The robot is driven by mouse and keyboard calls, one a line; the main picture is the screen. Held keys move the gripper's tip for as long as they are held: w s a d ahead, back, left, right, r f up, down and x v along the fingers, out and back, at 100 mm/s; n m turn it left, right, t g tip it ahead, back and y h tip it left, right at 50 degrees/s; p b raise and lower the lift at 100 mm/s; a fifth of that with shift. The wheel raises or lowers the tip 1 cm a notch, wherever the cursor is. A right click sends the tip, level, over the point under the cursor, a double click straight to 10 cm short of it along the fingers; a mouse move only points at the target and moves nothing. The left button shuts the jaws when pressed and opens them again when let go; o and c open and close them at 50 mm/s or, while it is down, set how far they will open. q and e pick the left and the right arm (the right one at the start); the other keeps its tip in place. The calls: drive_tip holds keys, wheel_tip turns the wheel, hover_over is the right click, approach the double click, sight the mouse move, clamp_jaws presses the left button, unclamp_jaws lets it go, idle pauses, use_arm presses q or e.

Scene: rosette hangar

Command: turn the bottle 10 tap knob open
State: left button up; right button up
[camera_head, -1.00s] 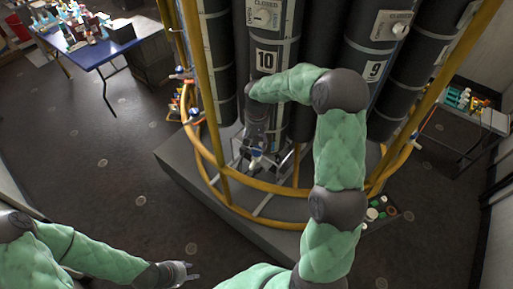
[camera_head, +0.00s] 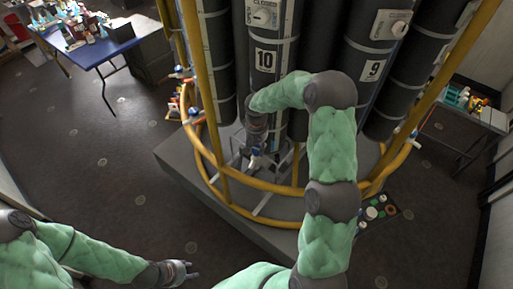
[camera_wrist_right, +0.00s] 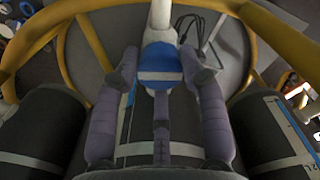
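Bottle 10 (camera_head: 279,93) is a tall dark cylinder with a white "10" label, standing in the yellow-railed rack. A white dial marked CLOSED (camera_head: 264,16) is higher on it. The blue-and-white tap knob (camera_wrist_right: 160,68) is below, at the end of a white pipe, in the right wrist view. My right gripper (camera_wrist_right: 160,60) points down at it, with one finger on each side. Narrow gaps seem to show between fingertips and knob; firm contact cannot be seen. In the head view the hand largely hides the knob. My left gripper (camera_head: 190,271) is open and empty over the floor.
Yellow rails (camera_head: 215,165) ring the rack and its grey base (camera_head: 185,160). Bottle 9 (camera_head: 364,90) stands to the right. A blue table (camera_head: 100,52) with bottles is at the far left. The floor at left is clear.

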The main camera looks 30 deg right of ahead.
drive_tip(key=shift+s+f+n, duration=0.15)
drive_tip(key=shift+n, duration=0.25)
drive_tip(key=n, duration=0.7)
drive_tip(key=shift+n, duration=0.3)
drive_tip(key=n, duration=0.4)
drive_tip(key=shift+s+n, duration=0.1)
drive_tip(key=shift+n, duration=0.2)
drive_tip(key=n+p, duration=0.1)
drive_tip(key=n, duration=0.3)
drive_tip(key=shift+n, duration=0.4)
